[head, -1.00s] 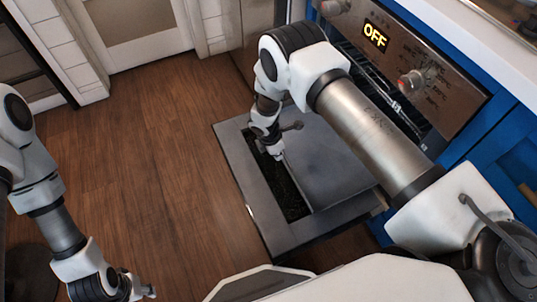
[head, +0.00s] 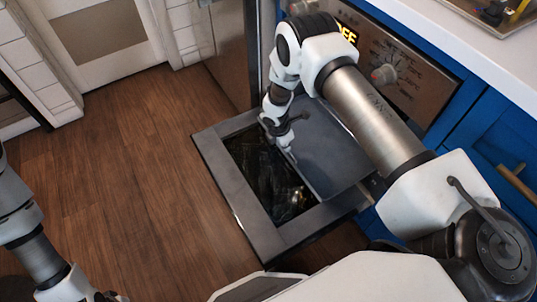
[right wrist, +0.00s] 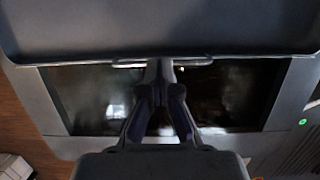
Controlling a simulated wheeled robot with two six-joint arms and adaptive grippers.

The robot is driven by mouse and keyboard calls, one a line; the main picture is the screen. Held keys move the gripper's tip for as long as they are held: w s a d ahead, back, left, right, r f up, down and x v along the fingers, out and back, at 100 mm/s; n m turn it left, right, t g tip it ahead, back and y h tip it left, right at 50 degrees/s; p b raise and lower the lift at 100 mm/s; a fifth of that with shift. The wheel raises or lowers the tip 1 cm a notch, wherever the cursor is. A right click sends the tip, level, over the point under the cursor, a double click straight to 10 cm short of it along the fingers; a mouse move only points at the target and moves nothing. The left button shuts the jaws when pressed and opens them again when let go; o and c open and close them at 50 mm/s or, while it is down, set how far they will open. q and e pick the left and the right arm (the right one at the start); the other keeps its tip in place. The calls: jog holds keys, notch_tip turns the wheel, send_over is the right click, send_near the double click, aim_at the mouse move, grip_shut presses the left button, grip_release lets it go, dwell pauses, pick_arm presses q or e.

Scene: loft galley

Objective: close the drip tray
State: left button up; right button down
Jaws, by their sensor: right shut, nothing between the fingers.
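The drip tray (head: 330,150) is a flat dark grey slab sticking out of the oven, over the lowered oven door (head: 275,240). In the right wrist view the tray (right wrist: 160,28) fills the top, with its front edge running across. My right gripper (head: 290,155) is shut and empty. Its tips (right wrist: 160,66) are at the middle of that front edge and seem to touch it. The back of the tray is hidden by my right arm. My left gripper (head: 108,297) barely shows at the bottom edge, so its jaws cannot be made out.
The door's dark glass (head: 255,170) lies bare in front of the tray. The oven's control panel (head: 405,75) with a knob (head: 383,75) is above. Blue cabinets (head: 490,135) and a white counter (head: 455,40) are to the right. Wooden floor (head: 120,170) is clear at left.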

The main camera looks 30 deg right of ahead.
jog(key=b, duration=0.4)
send_over(319, 140)
jog(key=shift+f, duration=0.2)
jog(key=shift+w+d+r, duration=0.1)
jog(key=shift+d+r, duration=0.05)
jog(key=shift+d, duration=0.5)
